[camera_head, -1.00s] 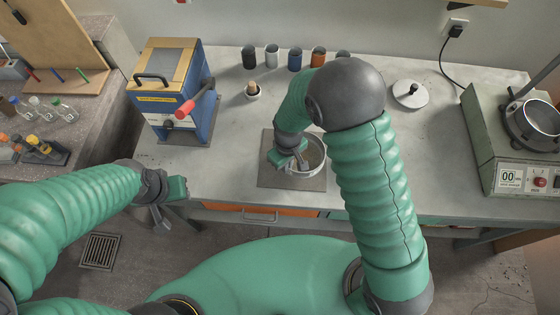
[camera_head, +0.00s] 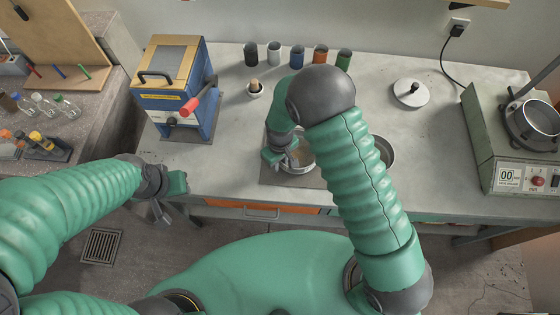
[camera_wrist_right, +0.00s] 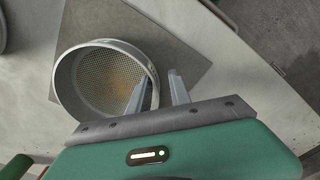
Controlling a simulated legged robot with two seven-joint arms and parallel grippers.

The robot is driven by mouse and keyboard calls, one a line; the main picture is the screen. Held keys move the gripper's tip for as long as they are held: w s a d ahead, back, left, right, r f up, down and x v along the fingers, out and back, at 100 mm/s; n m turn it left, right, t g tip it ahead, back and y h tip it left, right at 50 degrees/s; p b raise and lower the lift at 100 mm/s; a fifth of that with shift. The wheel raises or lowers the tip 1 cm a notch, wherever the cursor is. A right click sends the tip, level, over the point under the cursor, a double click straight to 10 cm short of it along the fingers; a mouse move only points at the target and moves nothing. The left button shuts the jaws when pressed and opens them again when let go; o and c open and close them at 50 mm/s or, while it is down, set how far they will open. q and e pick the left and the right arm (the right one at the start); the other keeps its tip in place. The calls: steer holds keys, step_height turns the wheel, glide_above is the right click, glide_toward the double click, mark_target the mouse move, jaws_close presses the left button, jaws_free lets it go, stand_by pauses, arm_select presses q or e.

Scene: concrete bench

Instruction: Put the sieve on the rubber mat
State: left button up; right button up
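The sieve (camera_head: 303,166) is a round metal ring with a mesh floor. It sits over the dark grey rubber mat (camera_head: 313,182) on the bench; whether it rests fully flat is hard to tell. In the right wrist view the sieve (camera_wrist_right: 100,82) lies over the mat (camera_wrist_right: 190,35). My right gripper (camera_head: 282,160) is at the sieve's left side. In the wrist view its fingers (camera_wrist_right: 160,88) are apart, one inside the ring and one outside, with the wall between. My left gripper (camera_head: 163,208) hangs beyond the bench's front edge, away from the sieve; its finger gap is unclear.
A round metal pan (camera_head: 386,150) is partly hidden behind my right arm. Several coloured jars (camera_head: 297,57) line the back.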

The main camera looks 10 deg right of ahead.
step_height(320, 180, up, 11)
steer(key=b, duration=0.1)
steer(key=s+d+r+m+t, duration=0.2)
steer(key=s+d+r+m, duration=0.3)
steer(key=s+d, duration=0.6)
steer(key=shift+d+r+m, duration=0.4)
steer(key=shift+d+r, duration=0.1)
steer(key=shift+r, duration=0.35)
